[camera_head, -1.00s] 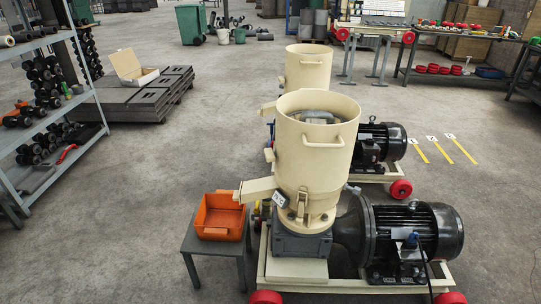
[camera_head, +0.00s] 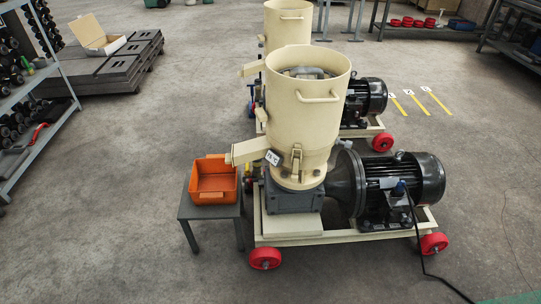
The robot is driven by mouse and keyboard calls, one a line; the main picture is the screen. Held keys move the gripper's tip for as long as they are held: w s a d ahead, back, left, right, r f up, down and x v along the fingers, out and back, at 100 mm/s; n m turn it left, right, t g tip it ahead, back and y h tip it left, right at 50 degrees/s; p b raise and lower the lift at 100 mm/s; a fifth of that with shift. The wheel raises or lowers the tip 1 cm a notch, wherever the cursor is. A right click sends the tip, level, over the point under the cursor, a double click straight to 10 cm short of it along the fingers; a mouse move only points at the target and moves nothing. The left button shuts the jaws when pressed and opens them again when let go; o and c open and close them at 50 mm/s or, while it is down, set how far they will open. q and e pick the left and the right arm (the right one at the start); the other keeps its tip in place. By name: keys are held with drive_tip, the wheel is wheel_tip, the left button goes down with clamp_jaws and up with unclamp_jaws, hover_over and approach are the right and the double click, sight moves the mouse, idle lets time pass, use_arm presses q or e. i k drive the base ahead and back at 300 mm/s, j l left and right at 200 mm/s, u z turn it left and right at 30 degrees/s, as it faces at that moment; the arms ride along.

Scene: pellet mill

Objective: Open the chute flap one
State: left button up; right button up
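The nearer pellet mill has a cream drum (camera_head: 305,120) and a cream discharge chute (camera_head: 249,150) that slopes down to the left. A small white label (camera_head: 272,158) with dark marks sits where the chute meets the drum. The chute's end is over the right side of an orange bin (camera_head: 213,181). I cannot make out whether a flap at the chute's end is open or shut. A second cream mill (camera_head: 287,24) stands behind, with its own chute (camera_head: 251,69) pointing left. Neither of my grippers is in view.
The orange bin stands on a small grey table (camera_head: 207,212). The near mill has a black motor (camera_head: 405,185), red wheels (camera_head: 265,258) and a cable across the floor. A grey shelf (camera_head: 40,110) stands at the left. The floor in front and left is clear.

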sight(229, 157)
drive_tip(key=i+j, duration=0.2)
drive_tip(key=j, duration=0.15)
drive_tip(key=i+j+z, duration=0.15)
drive_tip(key=j, duration=0.25)
drive_tip(key=i+j, duration=0.15)
drive_tip(key=j, duration=0.2)
drive_tip(key=i+j+z, duration=0.1)
drive_tip(key=j, duration=0.3)
drive_tip(key=i+j+z, duration=0.1)
drive_tip(key=j, duration=0.3)
drive_tip(key=i+j, duration=0.25)
drive_tip(key=j, duration=0.15)
